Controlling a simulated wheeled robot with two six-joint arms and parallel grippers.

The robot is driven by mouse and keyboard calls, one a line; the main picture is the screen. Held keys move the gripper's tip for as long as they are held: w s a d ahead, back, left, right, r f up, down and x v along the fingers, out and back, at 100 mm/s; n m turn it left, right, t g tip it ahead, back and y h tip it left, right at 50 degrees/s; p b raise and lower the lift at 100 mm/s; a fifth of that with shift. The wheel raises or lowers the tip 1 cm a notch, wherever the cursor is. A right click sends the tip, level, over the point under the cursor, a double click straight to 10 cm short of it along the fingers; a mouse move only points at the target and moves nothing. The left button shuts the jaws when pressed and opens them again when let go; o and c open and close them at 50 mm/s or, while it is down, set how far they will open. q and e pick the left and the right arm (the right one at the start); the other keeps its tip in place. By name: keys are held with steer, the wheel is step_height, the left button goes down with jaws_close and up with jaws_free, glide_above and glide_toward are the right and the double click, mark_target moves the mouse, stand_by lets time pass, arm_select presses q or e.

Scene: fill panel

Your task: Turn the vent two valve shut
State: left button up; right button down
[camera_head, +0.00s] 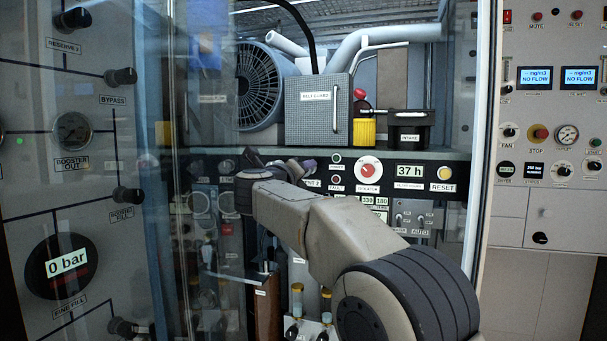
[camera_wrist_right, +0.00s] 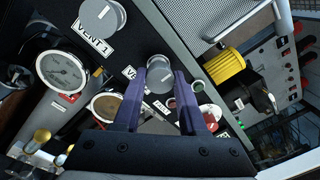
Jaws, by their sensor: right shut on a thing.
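My right gripper (camera_wrist_right: 160,82) has its two purple fingers on either side of a round grey knob (camera_wrist_right: 159,76), the vent two valve, and is shut on it. A partly hidden white label lies just left of the knob. In the head view my right arm reaches to the panel, and my right gripper (camera_head: 278,168) covers the knob there. A label ending in "NT 2" (camera_head: 312,182) shows beside the gripper. The vent 1 knob (camera_wrist_right: 101,16) sits up and to the left in the wrist view, with its label (camera_wrist_right: 92,39) below. My left gripper is not seen.
A gauge (camera_wrist_right: 62,71) and a second round dial (camera_wrist_right: 105,106) lie left of the fingers in the wrist view. A red-and-white round switch (camera_head: 369,170) is right of my gripper. A yellow cylinder (camera_head: 363,130) and the belt guard box (camera_head: 318,110) stand on the shelf above.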

steer(key=shift+f, duration=0.2)
steer(key=c, duration=0.5)
jaws_free()
steer(key=shift+a, duration=0.1)
steer(key=shift+r, duration=0.1)
steer(key=b+v, duration=0.3)
steer(key=v, duration=0.7)
steer(key=shift+s+a, duration=0.1)
steer(key=shift+s, duration=0.05)
